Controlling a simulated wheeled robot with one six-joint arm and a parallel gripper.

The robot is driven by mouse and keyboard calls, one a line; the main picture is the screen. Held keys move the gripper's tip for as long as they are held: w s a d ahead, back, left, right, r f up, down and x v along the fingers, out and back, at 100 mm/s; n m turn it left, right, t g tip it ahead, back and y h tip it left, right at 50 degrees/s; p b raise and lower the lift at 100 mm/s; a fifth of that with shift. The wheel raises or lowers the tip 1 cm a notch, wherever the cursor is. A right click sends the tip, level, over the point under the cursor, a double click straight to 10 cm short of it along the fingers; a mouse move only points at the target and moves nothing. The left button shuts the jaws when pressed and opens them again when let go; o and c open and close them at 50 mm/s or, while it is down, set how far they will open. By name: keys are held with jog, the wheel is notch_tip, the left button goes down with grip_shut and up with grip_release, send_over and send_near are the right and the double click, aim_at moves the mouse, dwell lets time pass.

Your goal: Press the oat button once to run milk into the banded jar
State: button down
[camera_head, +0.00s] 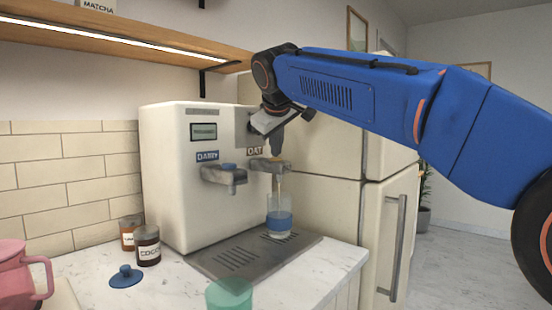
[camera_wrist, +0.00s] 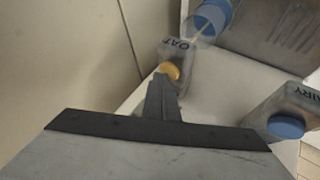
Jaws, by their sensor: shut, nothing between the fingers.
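A white milk machine (camera_head: 180,190) stands on the counter with a dairy spout on the left and an oat spout (camera_head: 268,165) on the right. My gripper (camera_head: 277,148) is shut and empty, pointing down at the oat spout. In the wrist view its tip (camera_wrist: 161,80) is at the yellow oat button (camera_wrist: 169,70); I cannot tell whether they touch. A thin pale stream runs from the oat spout into a clear jar with a blue band (camera_head: 279,222). Some pale liquid shows in the jar, which stands upright on the drip tray (camera_head: 215,262).
The dairy spout (camera_head: 225,176) has a blue button (camera_wrist: 286,127). Two labelled jars (camera_head: 148,246), a blue lid (camera_head: 126,276), a pink jug (camera_head: 20,275) and a green cup (camera_head: 229,293) stand on the counter. A shelf (camera_head: 130,38) hangs above; a fridge (camera_head: 388,235) stands right.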

jog(key=shift+r, duration=0.8)
jog(key=shift+r, duration=2.5)
jog(key=s+d+f+m+g, duration=0.1)
jog(key=s+d+f+m, duration=0.1)
jog(key=s+d+f, duration=0.65)
jog(key=s+d+f+m+g, duration=0.15)
jog(key=s+d+f, duration=0.35)
jog(key=d+f, duration=0.6)
jog(key=s+d+f+m, duration=0.2)
jog(key=s+d+f, duration=0.2)
jog(key=s+f, duration=0.4)
jog(key=s+d+f+m+g, duration=0.1)
jog(key=s+d+f, duration=0.3)
jog(key=s+f, duration=0.4)
jog(key=s+d+f+m+g, duration=0.1)
jog(key=s+d+f+m, duration=0.2)
jog(key=s+f, duration=0.6)
notch_tip(320, 180, down, 4)
jog(key=shift+d+f+h, duration=0.1)
jog(key=shift+d+h, duration=0.2)
jog(key=shift+d, duration=0.65)
